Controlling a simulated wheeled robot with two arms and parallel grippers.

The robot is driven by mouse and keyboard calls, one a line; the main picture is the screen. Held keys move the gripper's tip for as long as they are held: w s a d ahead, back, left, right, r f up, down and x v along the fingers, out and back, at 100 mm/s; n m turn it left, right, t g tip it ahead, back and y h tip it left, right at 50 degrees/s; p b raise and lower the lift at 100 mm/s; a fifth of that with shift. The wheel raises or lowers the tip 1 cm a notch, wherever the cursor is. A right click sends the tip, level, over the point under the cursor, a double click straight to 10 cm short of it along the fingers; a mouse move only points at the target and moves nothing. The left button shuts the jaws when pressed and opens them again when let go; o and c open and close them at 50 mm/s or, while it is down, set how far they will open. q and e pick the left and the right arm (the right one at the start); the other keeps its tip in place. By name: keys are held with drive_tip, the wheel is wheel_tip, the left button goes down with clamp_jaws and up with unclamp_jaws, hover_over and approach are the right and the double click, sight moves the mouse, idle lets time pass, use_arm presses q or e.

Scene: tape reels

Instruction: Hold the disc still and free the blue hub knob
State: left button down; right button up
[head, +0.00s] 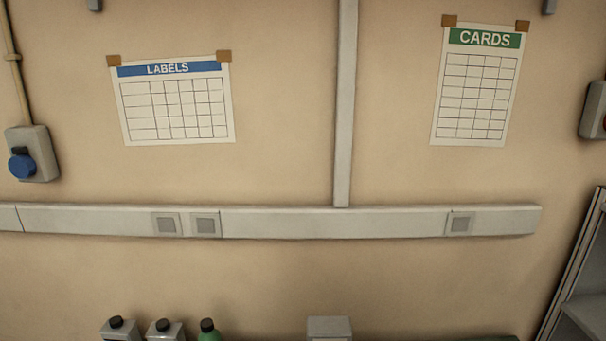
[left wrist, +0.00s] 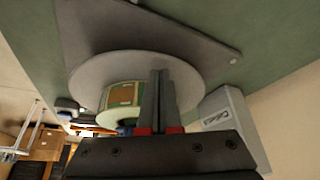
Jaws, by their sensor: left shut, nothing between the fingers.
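In the left wrist view a large pale grey disc (left wrist: 180,68) is set on a dark grey plate (left wrist: 95,25). A green and brown reel (left wrist: 122,96) sits on the disc, partly covered by my left gripper. My left gripper (left wrist: 160,73) is shut and empty, its fingers overlapping the disc in the picture; I cannot tell whether they touch it. A small blue patch (left wrist: 125,129) shows beside the fingers under the reel; it may be the blue hub knob, mostly hidden. Neither the disc nor my grippers show in the head view.
A light box (left wrist: 225,108) stands close beside the disc on the green surface (left wrist: 265,25). In the head view, several bottles (head: 163,331) and a grey box (head: 329,328) show at the bottom edge, before a wall with two charts. A rack (head: 580,290) stands at right.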

idle(1.0)
drive_tip(key=shift+s+f, duration=0.1)
drive_tip(key=shift+f, duration=2.6)
drive_tip(key=m+t+h, duration=0.1)
drive_tip(key=m, duration=0.4)
drive_tip(key=shift+a, duration=0.1)
drive_tip(key=m+t+h, duration=0.1)
drive_tip(key=m+h, duration=0.1)
drive_tip(key=m, duration=0.2)
drive_tip(key=shift+f, duration=0.45)
drive_tip(key=shift+r, duration=0.15)
